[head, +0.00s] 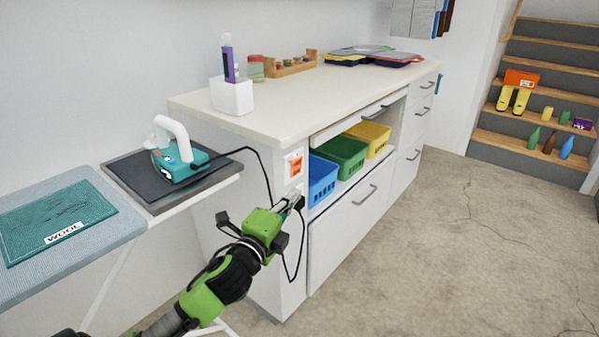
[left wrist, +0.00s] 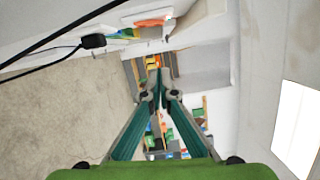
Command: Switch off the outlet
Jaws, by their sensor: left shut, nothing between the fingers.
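The outlet (head: 295,165) is a white plate with an orange switch, on the white end panel of the cabinet. An orange part beside a white edge, seemingly the switch (left wrist: 152,21), shows at the top of the left wrist view. A black plug (left wrist: 93,41) on a black cord is to its left there. My left gripper (head: 292,201) is shut and empty, just below the orange switch in the head view. Its fingertips (left wrist: 157,82) meet in the wrist view and appear apart from the switch. The gripper partly hides the plug area in the head view. The switch's position is too small to tell.
A teal iron (head: 180,160) stands on the dark end of the ironing board (head: 110,172), its black cord running towards the outlet. Blue, green and yellow baskets (head: 343,155) sit in the cabinet. Open floor (head: 440,240) lies to the right.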

